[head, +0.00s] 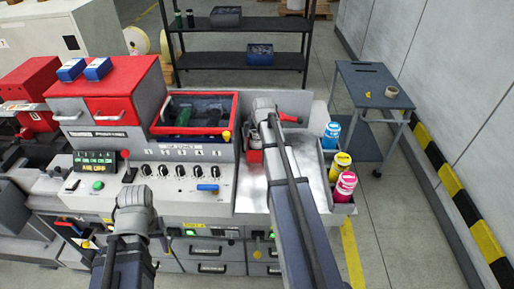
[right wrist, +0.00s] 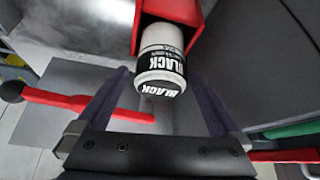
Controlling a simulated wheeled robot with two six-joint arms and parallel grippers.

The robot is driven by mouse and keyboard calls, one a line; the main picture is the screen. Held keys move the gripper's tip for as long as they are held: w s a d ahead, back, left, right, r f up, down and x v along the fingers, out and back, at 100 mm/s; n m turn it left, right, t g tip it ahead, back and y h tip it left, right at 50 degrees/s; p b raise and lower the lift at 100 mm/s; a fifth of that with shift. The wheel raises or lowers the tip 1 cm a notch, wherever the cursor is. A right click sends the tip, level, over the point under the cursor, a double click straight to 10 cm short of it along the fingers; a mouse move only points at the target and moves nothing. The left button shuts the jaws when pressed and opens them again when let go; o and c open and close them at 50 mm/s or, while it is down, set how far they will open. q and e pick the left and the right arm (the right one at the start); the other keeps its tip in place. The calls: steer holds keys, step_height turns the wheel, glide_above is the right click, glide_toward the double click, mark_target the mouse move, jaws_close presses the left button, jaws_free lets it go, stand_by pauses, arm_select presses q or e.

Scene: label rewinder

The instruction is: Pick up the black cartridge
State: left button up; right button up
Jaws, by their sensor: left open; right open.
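My right gripper (right wrist: 158,80) is open, with one finger on either side of the cartridge and gaps showing between. In the head view my right arm reaches the machine's grey top, and its wrist hides most of the cartridge's spot beside the red holder (head: 254,155). My left gripper (head: 134,200) is over the front of the control panel, away from the cartridge; its fingers are hard to make out.
Blue (head: 331,135), yellow (head: 340,167) and magenta (head: 344,187) cartridges stand in a side tray at the right. A red lever (right wrist: 70,100) lies close to the right gripper. A red-framed bin (head: 196,113) is left of the right arm. A blue-grey cart (head: 370,85) stands further right.

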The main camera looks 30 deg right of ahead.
steer(key=shift+b+x, duration=0.4)
steer(key=shift+x, duration=0.55)
steer(key=shift+c, duration=0.2)
jaws_close()
